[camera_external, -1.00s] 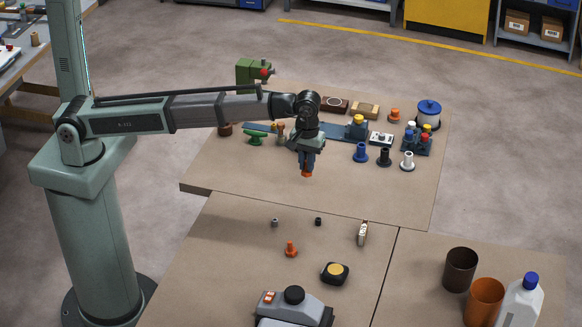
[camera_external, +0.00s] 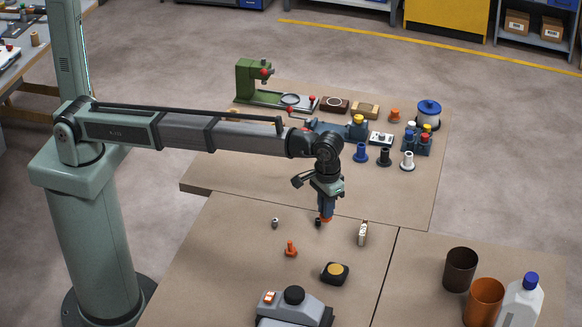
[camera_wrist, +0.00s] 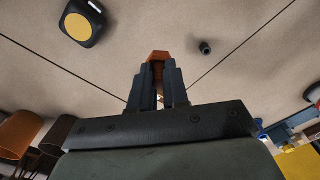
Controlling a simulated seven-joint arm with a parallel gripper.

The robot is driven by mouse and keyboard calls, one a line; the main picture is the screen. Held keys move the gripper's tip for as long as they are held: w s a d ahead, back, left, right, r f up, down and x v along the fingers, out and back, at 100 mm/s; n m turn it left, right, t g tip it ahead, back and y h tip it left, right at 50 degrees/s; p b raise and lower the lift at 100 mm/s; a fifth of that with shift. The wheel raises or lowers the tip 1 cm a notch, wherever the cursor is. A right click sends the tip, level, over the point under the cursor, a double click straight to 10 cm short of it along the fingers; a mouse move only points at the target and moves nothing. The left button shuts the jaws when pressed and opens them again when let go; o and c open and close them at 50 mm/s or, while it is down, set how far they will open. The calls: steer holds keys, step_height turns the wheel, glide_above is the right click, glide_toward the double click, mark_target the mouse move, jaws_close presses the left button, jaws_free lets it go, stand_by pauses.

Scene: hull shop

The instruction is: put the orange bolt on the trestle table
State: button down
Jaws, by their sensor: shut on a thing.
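My gripper (camera_external: 325,207) points down above the back part of the near table top (camera_external: 230,260). It is shut on an orange bolt (camera_external: 326,219), whose hexagonal orange end also shows between the fingers in the wrist view (camera_wrist: 158,56). The fingers hide most of it. In the external view the held bolt overlaps the small black nut; its height above the table is hard to tell. Another orange bolt (camera_external: 290,249) stands on the near table, left of the gripper. A third orange piece (camera_external: 394,115) is on the back table top (camera_external: 250,175). I cannot tell which top is the trestle table.
A small black nut (camera_external: 318,223), a grey nut (camera_external: 275,223), a white-sided piece (camera_external: 363,233) and a black box with a yellow disc (camera_external: 335,273) are around the gripper. Brown (camera_external: 460,270) and orange cups (camera_external: 485,302) and a white bottle (camera_external: 521,302) stand at right.

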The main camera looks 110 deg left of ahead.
steer(key=shift+m, duration=0.5)
steer(key=shift+f, duration=0.15)
steer(key=shift+f, duration=4.85)
steer(key=shift+f, duration=0.15)
steer(key=c, duration=1.1)
jaws_free()
step_height(320, 180, up, 12)
steer(key=shift+r, duration=0.15)
